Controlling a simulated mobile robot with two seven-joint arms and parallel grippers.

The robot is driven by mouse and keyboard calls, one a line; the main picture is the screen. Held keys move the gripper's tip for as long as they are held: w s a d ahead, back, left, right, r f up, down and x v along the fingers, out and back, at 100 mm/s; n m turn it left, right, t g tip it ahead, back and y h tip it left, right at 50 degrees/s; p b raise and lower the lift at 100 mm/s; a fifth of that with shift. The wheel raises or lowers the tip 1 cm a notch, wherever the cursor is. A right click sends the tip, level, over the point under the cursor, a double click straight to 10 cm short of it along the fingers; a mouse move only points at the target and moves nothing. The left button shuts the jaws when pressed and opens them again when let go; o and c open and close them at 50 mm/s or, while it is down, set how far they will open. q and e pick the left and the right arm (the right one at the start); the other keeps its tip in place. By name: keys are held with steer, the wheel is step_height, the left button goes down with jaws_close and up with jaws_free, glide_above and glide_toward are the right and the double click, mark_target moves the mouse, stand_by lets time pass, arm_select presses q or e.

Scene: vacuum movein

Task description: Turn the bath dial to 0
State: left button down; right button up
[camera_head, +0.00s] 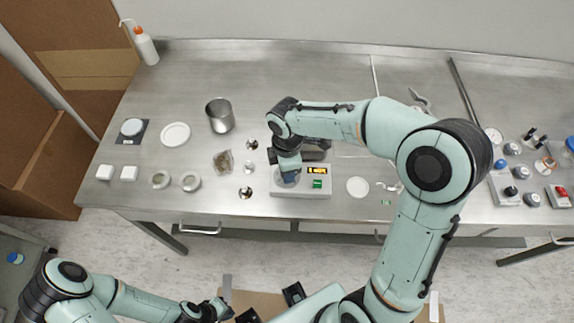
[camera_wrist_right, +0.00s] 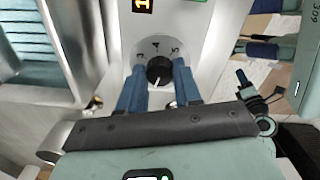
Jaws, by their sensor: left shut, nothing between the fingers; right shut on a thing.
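The bath unit (camera_head: 316,187) is a light box near the table's front edge, with an orange-lit display and a green label. Its round black dial (camera_wrist_right: 159,71) shows in the right wrist view, with a white pointer line and small marks around it. My right gripper (camera_wrist_right: 160,76) is shut on the dial, one blue finger on each side. In the head view my right gripper (camera_head: 288,178) covers the dial. My left gripper (camera_head: 222,309) is shut and empty, low in front of the table at the bottom of the head view.
The steel table (camera_head: 330,75) holds a metal beaker (camera_head: 220,115), a white dish (camera_head: 175,135) and small jars (camera_head: 190,182) left of the bath. A white disc (camera_head: 358,187) lies to its right. Several weights and small devices crowd the far right. The back middle is mostly clear.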

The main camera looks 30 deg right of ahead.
steer(key=n+p, duration=0.2)
steer(key=n, duration=0.3)
steer(key=shift+w+r+n, duration=0.1)
steer(key=shift+r+n, duration=0.05)
steer(key=shift+n, duration=0.15)
arm_select(q)
steer(key=w+r+p, duration=0.1)
steer(key=w+r, duration=0.3)
steer(key=r, duration=0.1)
steer(key=shift+t+p, duration=0.3)
steer(key=shift+p, duration=0.05)
arm_select(e)
steer(key=n, duration=0.4)
steer(key=shift+n, duration=0.3)
arm_select(q)
steer(key=shift+w+r, duration=0.1)
steer(key=shift+r, duration=0.05)
arm_select(e)
steer(key=o, duration=1)
steer(key=shift+o, duration=0.2)
